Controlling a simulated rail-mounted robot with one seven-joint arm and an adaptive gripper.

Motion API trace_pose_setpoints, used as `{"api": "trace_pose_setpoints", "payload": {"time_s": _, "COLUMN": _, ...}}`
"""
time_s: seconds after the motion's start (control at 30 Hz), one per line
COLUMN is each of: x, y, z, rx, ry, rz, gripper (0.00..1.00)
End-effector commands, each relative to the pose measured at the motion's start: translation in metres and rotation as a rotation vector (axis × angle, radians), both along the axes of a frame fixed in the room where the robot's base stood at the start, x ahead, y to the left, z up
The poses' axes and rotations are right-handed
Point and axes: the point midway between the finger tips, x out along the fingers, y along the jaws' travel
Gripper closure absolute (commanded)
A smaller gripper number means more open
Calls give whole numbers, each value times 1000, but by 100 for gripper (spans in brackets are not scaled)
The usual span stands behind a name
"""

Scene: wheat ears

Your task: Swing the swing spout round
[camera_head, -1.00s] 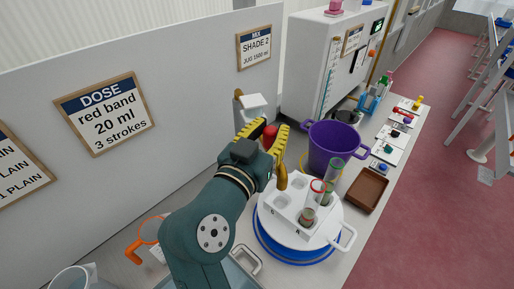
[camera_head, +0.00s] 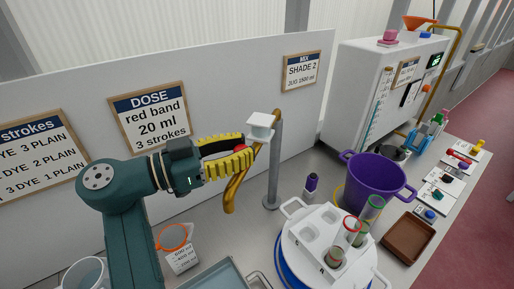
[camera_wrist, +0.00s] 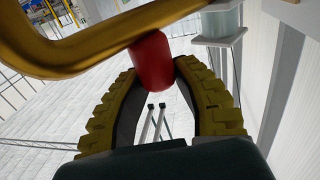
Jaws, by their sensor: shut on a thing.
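The swing spout (camera_head: 233,190) is a bent gold pipe on an upright grey post (camera_head: 274,170) with a white block (camera_head: 260,125) at its top. Its outlet end points down over the counter, left of the post. My gripper (camera_head: 246,154) is at the spout from the left, its yellow fingers around the red grip, of which little shows in the head view. In the wrist view the red grip (camera_wrist: 152,62) sits between the two fingertips, below the gold pipe (camera_wrist: 90,50). Finger contact is partly hidden.
Right of the post, a white rack (camera_head: 318,228) with several tubes stands on a round blue-edged base. A purple tub (camera_head: 375,180), a dark-capped bottle (camera_head: 312,183) and a brown tray (camera_head: 408,238) are nearby. A sign panel (camera_head: 215,105) runs behind.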

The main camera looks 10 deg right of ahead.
Motion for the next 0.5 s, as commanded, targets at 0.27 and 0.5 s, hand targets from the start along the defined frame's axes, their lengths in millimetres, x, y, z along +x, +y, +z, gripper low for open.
{"api": "trace_pose_setpoints", "payload": {"time_s": 0.27, "x": 1, "y": 1, "z": -2, "rx": 1, "ry": 3, "rz": 1, "gripper": 100}}
{"api": "trace_pose_setpoints", "payload": {"time_s": 0.5, "x": 1, "y": 1, "z": -2, "rx": 1, "ry": 3, "rz": 1, "gripper": 43}}
